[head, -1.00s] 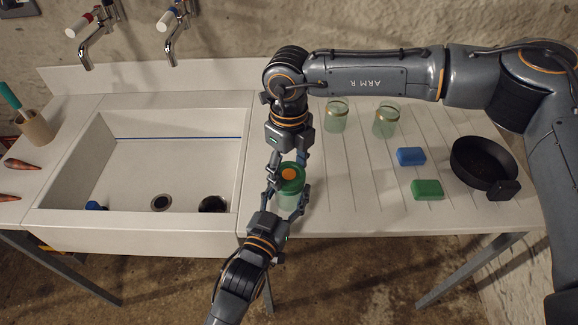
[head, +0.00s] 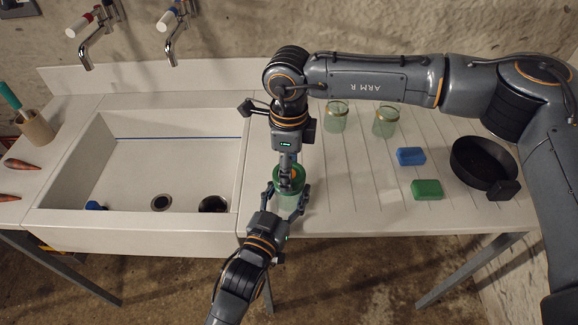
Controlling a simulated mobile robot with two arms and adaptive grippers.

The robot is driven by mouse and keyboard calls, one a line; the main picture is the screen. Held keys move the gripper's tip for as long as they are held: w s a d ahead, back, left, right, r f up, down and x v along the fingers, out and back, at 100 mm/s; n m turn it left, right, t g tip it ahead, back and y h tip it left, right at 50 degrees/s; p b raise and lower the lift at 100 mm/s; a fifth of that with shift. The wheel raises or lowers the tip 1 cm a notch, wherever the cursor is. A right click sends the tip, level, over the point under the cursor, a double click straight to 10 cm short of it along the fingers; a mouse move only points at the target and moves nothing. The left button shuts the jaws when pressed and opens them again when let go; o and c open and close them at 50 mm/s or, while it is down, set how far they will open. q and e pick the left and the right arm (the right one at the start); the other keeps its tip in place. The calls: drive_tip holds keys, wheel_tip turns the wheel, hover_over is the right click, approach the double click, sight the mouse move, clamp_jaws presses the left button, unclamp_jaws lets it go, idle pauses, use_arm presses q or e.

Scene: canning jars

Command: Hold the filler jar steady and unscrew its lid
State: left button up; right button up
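The filler jar (head: 285,199) is pale green glass and stands upright near the counter's front edge, just right of the sink. Its green lid (head: 302,180) with an orange centre sits on its top. My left gripper (head: 286,198) comes from below in the head view, with a finger on each side of the jar, shut on its body. My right gripper (head: 286,174) points down at the lid from above. Its fingers are seen edge-on and line up, covering part of the lid, so their grip is hidden.
Two empty glass jars (head: 337,117) (head: 385,122) stand behind on the ribbed drainer. A blue sponge (head: 411,156), a green sponge (head: 427,189) and a black pan (head: 480,160) lie to the right. The sink (head: 170,170) is open to the left.

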drive_tip(key=shift+d+f, duration=0.1)
drive_tip(key=shift+f, duration=0.05)
drive_tip(key=n, duration=0.4)
drive_tip(key=shift+n, duration=0.3)
drive_tip(key=shift+o, duration=0.2)
drive_tip(key=n, duration=0.4)
drive_tip(key=shift+f+n, duration=0.1)
drive_tip(key=shift+n, duration=0.2)
drive_tip(key=shift+n, duration=2.3)
